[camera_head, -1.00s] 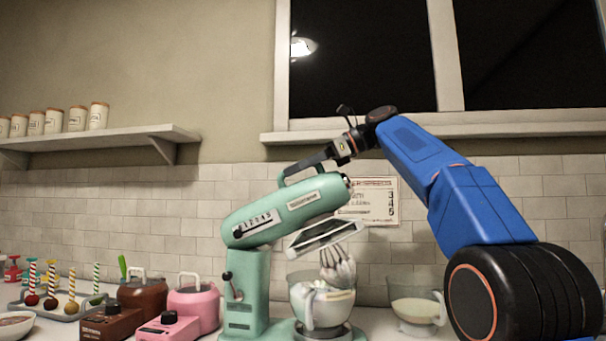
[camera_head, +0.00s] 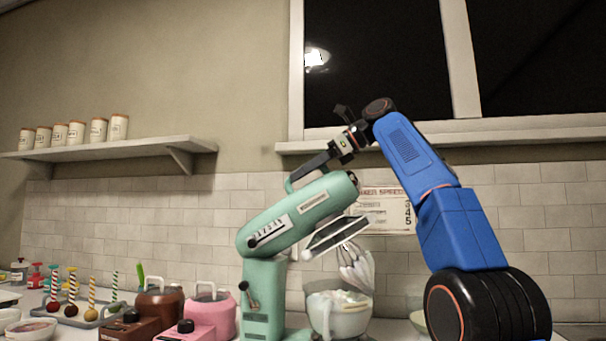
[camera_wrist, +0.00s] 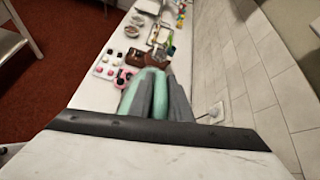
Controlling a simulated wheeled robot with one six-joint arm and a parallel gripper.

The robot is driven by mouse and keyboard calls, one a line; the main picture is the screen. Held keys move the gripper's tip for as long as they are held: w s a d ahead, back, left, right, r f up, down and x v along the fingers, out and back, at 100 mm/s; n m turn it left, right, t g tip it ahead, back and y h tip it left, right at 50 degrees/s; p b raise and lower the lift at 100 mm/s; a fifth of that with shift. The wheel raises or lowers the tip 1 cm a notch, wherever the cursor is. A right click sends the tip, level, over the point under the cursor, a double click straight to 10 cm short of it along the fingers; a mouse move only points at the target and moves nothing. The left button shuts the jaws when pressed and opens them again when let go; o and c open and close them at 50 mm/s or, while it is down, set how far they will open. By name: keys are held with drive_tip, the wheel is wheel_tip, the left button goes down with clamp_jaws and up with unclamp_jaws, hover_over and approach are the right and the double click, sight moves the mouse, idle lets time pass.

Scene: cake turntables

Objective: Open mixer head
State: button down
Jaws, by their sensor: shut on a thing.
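The mint-green mixer stands on the counter. Its head (camera_head: 292,222) is tilted up, with the front end high and the whisk (camera_head: 356,268) hanging from it above the bowl (camera_head: 338,316). The bowl holds something white. My gripper (camera_head: 312,166) is at the top of the head, shut on the head's green handle (camera_head: 293,182). In the wrist view my gripper (camera_wrist: 153,98) has the green handle (camera_wrist: 158,92) between its grey fingers. The fingertips are partly hidden by the handle in the head view.
A pink mixer-like appliance (camera_head: 210,314) and a brown one (camera_head: 158,304) stand left of the mixer. A tray of cake pops (camera_head: 82,314) lies further left. A shelf with jars (camera_head: 110,150) is on the wall.

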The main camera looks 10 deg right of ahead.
drive_tip(key=c, duration=1.7)
unclamp_jaws()
drive_tip(key=shift+w+d, duration=0.1)
drive_tip(key=shift+o, duration=0.2)
drive_tip(key=shift+v, duration=1.4)
drive_tip(key=s+d, duration=0.1)
drive_tip(key=d, duration=0.2)
drive_tip(key=s+d, duration=0.2)
drive_tip(key=d, duration=0.2)
drive_tip(key=s+d, duration=0.2)
drive_tip(key=d, duration=0.2)
